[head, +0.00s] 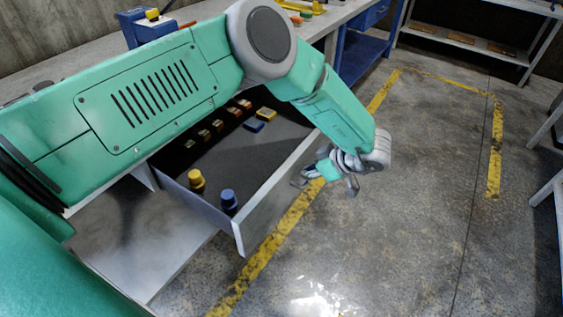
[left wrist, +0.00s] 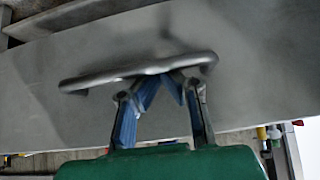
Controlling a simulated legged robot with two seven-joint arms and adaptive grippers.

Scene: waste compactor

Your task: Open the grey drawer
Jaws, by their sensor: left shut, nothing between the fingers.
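The grey drawer (head: 260,206) stands pulled out from under the workbench in the head view, with its dark inside showing. Yellow and blue knobs and several small coloured blocks lie in it. My left gripper (head: 328,178) is at the outer side of the drawer's front panel. In the left wrist view, the drawer front (left wrist: 240,75) fills most of the picture and carries a grey bar handle (left wrist: 140,72). My left fingers (left wrist: 160,90) are shut at the handle, their tips meeting behind or against it; exact contact is hard to tell. My right gripper is not in view.
The workbench top (head: 85,68) runs above the drawer, with a blue box (head: 142,30) on it. A blue cabinet (head: 360,55) and metal shelves (head: 470,42) stand at the back. The concrete floor (head: 420,220) with yellow lines is clear to the right.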

